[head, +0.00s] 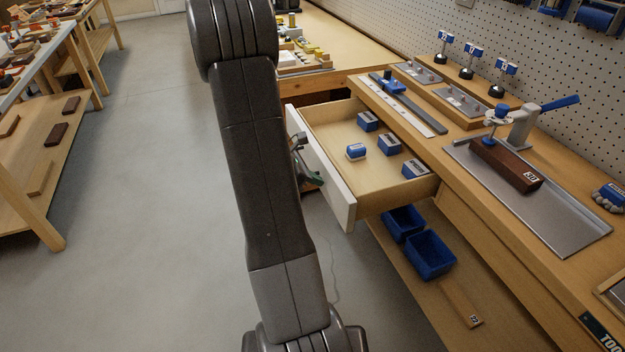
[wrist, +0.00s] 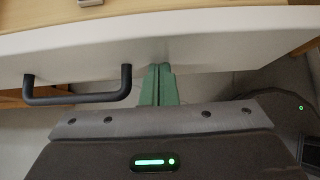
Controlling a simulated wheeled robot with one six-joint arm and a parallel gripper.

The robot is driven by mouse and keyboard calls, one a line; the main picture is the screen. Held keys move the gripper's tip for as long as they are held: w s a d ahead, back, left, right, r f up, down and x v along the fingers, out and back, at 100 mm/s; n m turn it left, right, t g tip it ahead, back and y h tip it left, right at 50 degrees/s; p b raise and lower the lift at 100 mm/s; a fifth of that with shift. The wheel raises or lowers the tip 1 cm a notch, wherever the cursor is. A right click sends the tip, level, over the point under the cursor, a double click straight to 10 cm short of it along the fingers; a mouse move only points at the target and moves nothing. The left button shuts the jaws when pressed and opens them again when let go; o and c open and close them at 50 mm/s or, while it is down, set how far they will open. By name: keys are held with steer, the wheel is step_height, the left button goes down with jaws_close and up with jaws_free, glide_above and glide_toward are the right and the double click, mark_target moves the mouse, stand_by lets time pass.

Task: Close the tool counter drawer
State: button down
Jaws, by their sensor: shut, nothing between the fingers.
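The tool counter drawer stands open, pulled well out from the counter. Its white front (head: 322,172) faces left, and its wooden floor (head: 340,131) shows in the head view. In the wrist view the white front (wrist: 210,42) crosses the top, with a black bar handle (wrist: 78,98) at left. My gripper's green fingers (wrist: 158,72) are shut and empty, to the right of the handle. Their tips are at the drawer front; I cannot tell whether they touch it. In the head view my gripper (head: 310,178) is mostly hidden behind my arm, just outside the front.
Several blue-and-white blocks (head: 389,143) lie in the drawer. Blue bins (head: 431,255) sit on the shelf below. The counter top holds a metal tray (head: 545,215) with a dark block and a clamp. Open grey floor (head: 155,200) lies left, with workbenches beyond.

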steer(key=b, duration=0.2)
glide_above(392, 173)
steer(key=shift+w+d, duration=0.1)
steer(key=shift+d, duration=0.15)
steer(key=shift+w+d+r, duration=0.1)
steer(key=shift+d+r, duration=0.05)
steer(key=shift+d, duration=0.1)
steer(key=shift+r, duration=0.1)
steer(key=shift+a+f, duration=0.2)
steer(key=shift+a, duration=0.35)
steer(key=a, duration=0.1)
steer(key=s+a, duration=0.1)
steer(key=a+r, duration=0.1)
steer(key=shift+s+a, duration=0.3)
steer(key=shift+a, duration=0.1)
steer(key=p+v, duration=0.1)
steer(key=v, duration=0.7)
steer(key=shift+a, duration=0.35)
steer(key=shift+s+r, duration=0.1)
steer(key=shift+r, duration=0.05)
